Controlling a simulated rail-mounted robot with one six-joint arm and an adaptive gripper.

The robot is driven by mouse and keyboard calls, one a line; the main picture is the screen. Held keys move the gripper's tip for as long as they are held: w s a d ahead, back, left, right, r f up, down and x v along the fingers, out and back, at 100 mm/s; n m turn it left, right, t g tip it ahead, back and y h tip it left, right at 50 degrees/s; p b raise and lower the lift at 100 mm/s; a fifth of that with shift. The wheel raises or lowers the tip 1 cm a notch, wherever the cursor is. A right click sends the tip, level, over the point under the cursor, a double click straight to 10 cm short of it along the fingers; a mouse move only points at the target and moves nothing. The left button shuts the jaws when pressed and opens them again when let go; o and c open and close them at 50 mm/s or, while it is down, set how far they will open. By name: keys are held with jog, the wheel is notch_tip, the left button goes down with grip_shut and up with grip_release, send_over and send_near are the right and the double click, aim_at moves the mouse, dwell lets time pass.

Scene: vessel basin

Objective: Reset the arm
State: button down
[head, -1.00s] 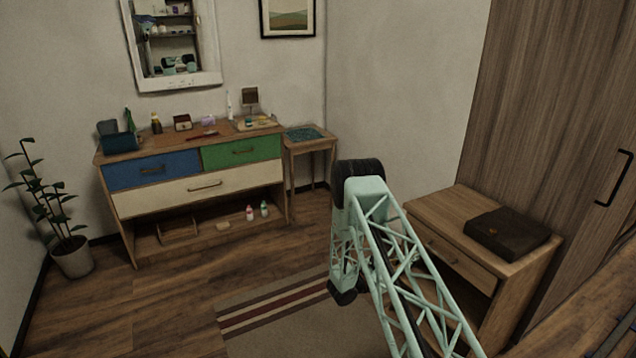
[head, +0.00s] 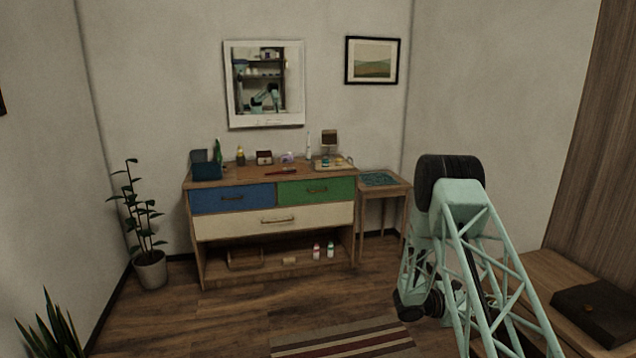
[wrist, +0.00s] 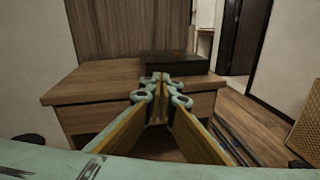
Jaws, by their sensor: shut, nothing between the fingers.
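My arm is pale green lattice and stands folded at the right of the head view, with its gripper hidden there. In the wrist view my gripper (wrist: 163,88) is shut with nothing between its fingertips. It points toward a wooden cabinet (wrist: 95,82) with a dark box (wrist: 175,64) on its top. In that view the fingertips overlap the cabinet's front; I cannot tell the gap between them.
A dresser (head: 275,221) with blue, green and cream drawers stands at the back wall, small items on top. A side table (head: 381,190) is beside it. A potted plant (head: 148,268) stands left. A striped rug (head: 345,340) lies on the floor. Open floor is at front left.

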jog(key=s+a+r+m+g+y, duration=0.25)
jog(key=s+a+r+m, duration=0.25)
jog(key=s+r, duration=0.75)
jog(key=s+a+r+m+g+y, duration=0.2)
jog(key=s+a+r+m+y, duration=0.25)
jog(key=s+r, duration=0.8)
jog(key=s+a+r+m+t+y, duration=0.2)
jog(key=s+a+r+y, duration=0.1)
jog(key=s+a, duration=0.6)
jog(key=s+a+r+m+t+y, duration=0.3)
jog(key=s+a+r, duration=0.3)
jog(key=s+a, duration=0.3)
jog(key=s+a+r+m+t+y, duration=0.2)
jog(key=s+a+r+y, duration=0.2)
jog(key=s+a, duration=0.6)
jog(key=shift+a+r, duration=0.4)
jog(key=shift+a, duration=0.75)
jog(key=shift+t, duration=0.25)
jog(key=shift+f, duration=0.15)
notch_tip(320, 180, down, 6)
jog(key=b, duration=0.6)
jog(key=shift+r, duration=0.2)
